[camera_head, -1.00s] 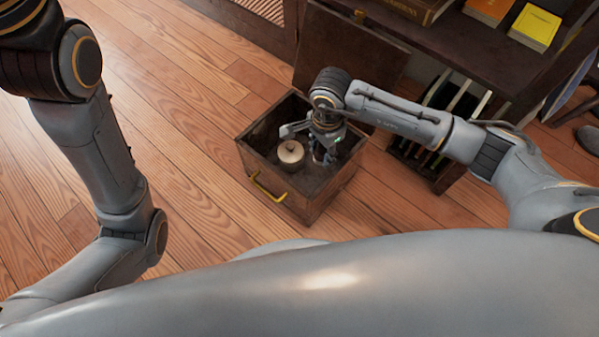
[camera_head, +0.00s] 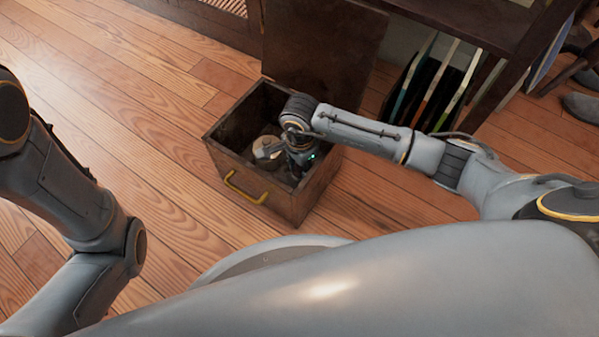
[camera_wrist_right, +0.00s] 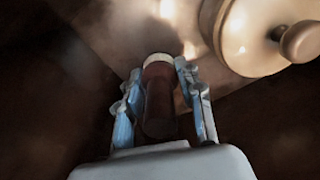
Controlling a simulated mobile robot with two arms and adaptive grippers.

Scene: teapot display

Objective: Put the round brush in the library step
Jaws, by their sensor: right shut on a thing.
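The library step appears to be the wooden box (camera_head: 318,188) with a yellow handle and its lid raised at the back. My right gripper (camera_head: 297,160) is down inside the box. In the right wrist view (camera_wrist_right: 160,75) it is shut on a dark red-brown cylinder with a pale end (camera_wrist_right: 160,102), which looks like the round brush. The brush is between the fingers. In the head view the wrist hides it. I cannot tell whether it touches the box floor. My left gripper is out of the head view; only its arm shows at the left.
A pale lidded pot (camera_head: 268,147) stands in the box beside my right gripper, and also shows in the right wrist view (camera_wrist_right: 245,30). The raised lid (camera_head: 318,50) is behind. A rack of thin upright items (camera_head: 428,85) is at the right. The wooden floor at left is clear.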

